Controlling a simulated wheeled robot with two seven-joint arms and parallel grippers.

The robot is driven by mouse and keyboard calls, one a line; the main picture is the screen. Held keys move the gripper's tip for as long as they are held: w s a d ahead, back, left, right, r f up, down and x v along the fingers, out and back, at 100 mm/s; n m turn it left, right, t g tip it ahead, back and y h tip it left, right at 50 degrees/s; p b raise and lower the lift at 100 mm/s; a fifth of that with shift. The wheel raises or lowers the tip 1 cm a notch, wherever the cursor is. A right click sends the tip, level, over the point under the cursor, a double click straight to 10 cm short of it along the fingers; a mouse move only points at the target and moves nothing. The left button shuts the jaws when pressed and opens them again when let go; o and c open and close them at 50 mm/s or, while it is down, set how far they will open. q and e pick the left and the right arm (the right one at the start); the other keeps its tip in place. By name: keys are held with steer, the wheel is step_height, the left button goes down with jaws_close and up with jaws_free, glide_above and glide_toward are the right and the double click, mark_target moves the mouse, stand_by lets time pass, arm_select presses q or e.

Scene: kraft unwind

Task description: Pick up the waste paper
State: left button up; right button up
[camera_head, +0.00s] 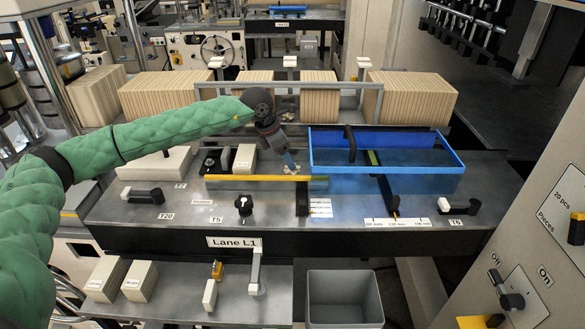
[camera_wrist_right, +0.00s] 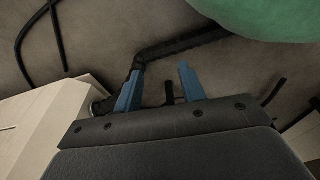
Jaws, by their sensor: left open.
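I cannot make out any piece of waste paper for certain in either view. My left gripper (camera_head: 290,167) reaches in on its green-sleeved arm. It points down over the lane table (camera_head: 270,218), just behind the yellow-edged bar (camera_head: 260,178) and left of the blue-framed clear guard (camera_head: 390,170). Its blue fingertips are small in the picture, and I see nothing held between them. In the right wrist view, my right gripper (camera_wrist_right: 160,82) has its two blue fingers spread apart with nothing between them. My right gripper does not show in the head view.
Kraft stacks (camera_head: 412,97) line the back behind a grey rail (camera_head: 290,86). An open grey bin (camera_head: 343,300) stands below the table front. A lower shelf (camera_head: 185,300) holds cream blocks (camera_head: 140,281). A control panel (camera_head: 535,280) is at right. Cables (camera_wrist_right: 60,40) show in the right wrist view.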

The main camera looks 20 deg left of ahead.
arm_select(q)
steer(key=p+x, duration=0.1)
steer(key=x, duration=0.1)
steer(key=p+x, duration=0.1)
steer(key=p, duration=0.1)
steer(key=shift+d+f, duration=0.3)
steer(key=shift+d, duration=0.1)
steer(key=shift+f, duration=0.2)
arm_select(e)
steer(key=s+d+f, duration=0.1)
steer(key=s+f, duration=0.1)
steer(key=s, duration=0.5)
steer(key=shift+d, duration=0.4)
steer(key=shift+f, duration=0.1)
arm_select(q)
steer(key=c, duration=1.1)
arm_select(e)
steer(key=shift+s, duration=0.1)
